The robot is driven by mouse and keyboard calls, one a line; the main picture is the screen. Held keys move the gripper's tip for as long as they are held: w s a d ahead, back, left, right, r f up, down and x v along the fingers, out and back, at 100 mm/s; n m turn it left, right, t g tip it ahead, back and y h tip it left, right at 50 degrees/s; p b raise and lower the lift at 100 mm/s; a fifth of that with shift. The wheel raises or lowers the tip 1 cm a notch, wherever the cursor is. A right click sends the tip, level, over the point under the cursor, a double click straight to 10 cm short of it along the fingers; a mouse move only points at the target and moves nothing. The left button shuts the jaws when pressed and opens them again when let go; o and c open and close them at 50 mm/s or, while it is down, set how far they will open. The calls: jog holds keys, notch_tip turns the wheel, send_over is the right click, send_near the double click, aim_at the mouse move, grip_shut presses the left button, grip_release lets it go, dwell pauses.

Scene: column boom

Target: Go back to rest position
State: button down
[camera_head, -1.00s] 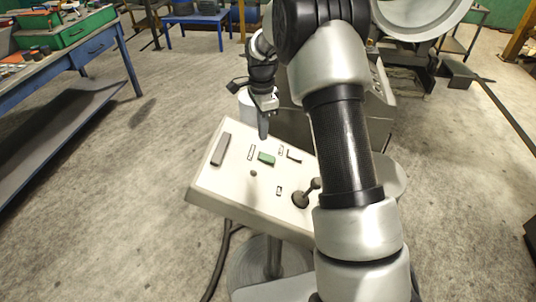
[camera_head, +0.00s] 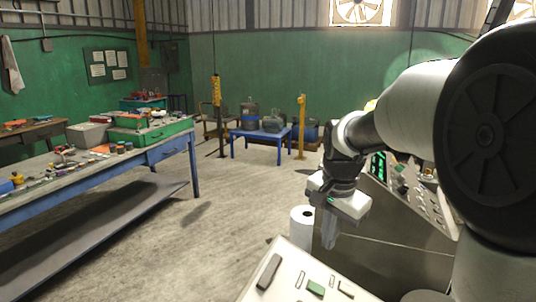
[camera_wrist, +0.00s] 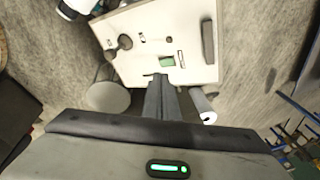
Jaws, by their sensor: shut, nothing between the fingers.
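My gripper (camera_head: 331,229) hangs at the end of my arm, pointing down, above the far edge of a white control panel (camera_head: 287,262). Its fingers are together with nothing between them. In the wrist view the closed fingers (camera_wrist: 161,92) point toward the panel (camera_wrist: 135,25) and overlap its near edge in the picture. The panel carries a grey bar (camera_head: 269,271), a green piece (camera_head: 316,288) and a dark joystick (camera_wrist: 124,42). My gripper appears clear of all of them. In the head view the panel's lower part is out of frame.
A white cylinder (camera_head: 302,224) stands close behind the panel. A console with green displays (camera_head: 379,164) is to the right, near my arm. A long workbench (camera_head: 60,180) with clutter is at the left. A blue table (camera_head: 262,135) stands farther back. The floor between is clear.

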jog(key=s+r+n+t, duration=0.3)
jog(key=s+n, duration=0.6)
jog(key=s, duration=1.2)
jog(key=shift+s+r+n, duration=0.3)
jog(key=shift+r+n, duration=0.1)
jog(key=shift+r, duration=0.25)
